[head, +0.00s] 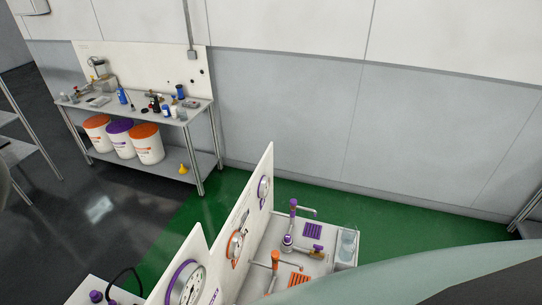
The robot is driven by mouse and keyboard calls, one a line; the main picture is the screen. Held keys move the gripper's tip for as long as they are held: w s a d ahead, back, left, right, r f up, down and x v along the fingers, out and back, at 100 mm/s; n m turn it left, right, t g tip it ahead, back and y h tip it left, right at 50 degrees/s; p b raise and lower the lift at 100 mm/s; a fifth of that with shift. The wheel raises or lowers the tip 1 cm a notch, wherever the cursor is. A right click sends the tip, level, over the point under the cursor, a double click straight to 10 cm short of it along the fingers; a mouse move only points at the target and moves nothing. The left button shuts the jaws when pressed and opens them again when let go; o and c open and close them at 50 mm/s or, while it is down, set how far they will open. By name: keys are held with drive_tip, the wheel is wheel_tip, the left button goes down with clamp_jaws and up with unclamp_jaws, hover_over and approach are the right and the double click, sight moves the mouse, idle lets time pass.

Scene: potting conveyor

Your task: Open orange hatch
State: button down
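No orange hatch can be made out with certainty. A white upright panel (262,172) at bottom centre carries a round fitting with orange marks (235,245), seen edge-on; I cannot tell whether it is a hatch or a gauge. An orange tap (275,260) and an orange grate (299,279) are on the white worktop beside the panel. My gripper is not in view.
The worktop also has a purple tap (294,206), a purple grate (313,230) and a clear container (347,243). A metal bench (190,122) with buckets underneath stands at the back left. Green floor (215,203) lies open between them. A large pale curved shape covers the bottom right.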

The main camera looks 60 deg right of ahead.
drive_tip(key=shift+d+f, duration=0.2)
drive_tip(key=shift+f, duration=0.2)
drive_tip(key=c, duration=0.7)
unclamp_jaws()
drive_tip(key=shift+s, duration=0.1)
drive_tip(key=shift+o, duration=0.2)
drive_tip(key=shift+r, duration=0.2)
